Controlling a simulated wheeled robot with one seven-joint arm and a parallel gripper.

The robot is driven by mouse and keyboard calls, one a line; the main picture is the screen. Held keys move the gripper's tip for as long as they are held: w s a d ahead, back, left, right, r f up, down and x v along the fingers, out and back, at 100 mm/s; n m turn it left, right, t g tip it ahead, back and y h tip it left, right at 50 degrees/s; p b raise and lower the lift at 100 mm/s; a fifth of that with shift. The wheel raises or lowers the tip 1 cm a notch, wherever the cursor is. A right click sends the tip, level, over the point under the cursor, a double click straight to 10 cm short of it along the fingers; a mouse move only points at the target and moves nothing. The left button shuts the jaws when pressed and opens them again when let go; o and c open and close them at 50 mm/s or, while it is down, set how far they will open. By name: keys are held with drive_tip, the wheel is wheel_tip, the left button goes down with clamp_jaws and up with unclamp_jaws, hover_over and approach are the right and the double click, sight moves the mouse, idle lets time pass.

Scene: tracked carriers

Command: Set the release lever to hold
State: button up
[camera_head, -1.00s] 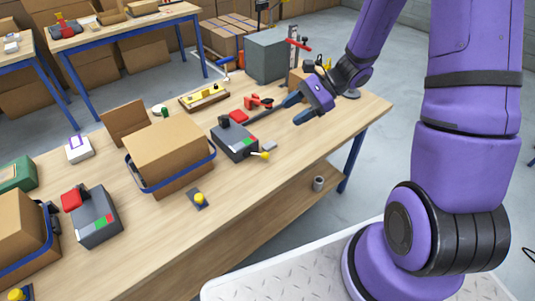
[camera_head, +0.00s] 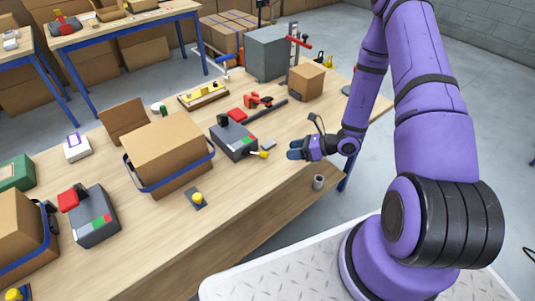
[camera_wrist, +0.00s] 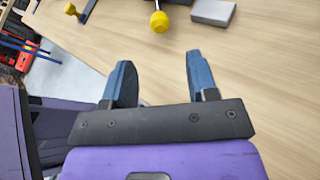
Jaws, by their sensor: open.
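The release lever is a thin pale rod with a yellow knob (camera_head: 263,155) on the right end of a dark grey box (camera_head: 232,142). The rod sticks out to the right. In the wrist view the yellow knob (camera_wrist: 159,22) is at the top, ahead of my fingers and apart from them. My gripper (camera_head: 293,151) is open and empty, near the table's front edge, to the right of the knob. Its two blue fingers (camera_wrist: 158,65) stand apart in the wrist view. Most of the box is outside the wrist view.
A small grey block (camera_head: 269,143) lies close beside the lever. A yellow button on a plate (camera_head: 197,198) sits front left. A strapped carton (camera_head: 168,146) and a second grey box (camera_head: 97,226) stand further left. Red parts (camera_head: 258,101) lie behind.

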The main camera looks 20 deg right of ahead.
sight(268, 153)
drive_tip(key=x, duration=1)
drive_tip(key=shift+r, duration=0.1)
drive_tip(key=shift+s, duration=0.1)
clamp_jaws()
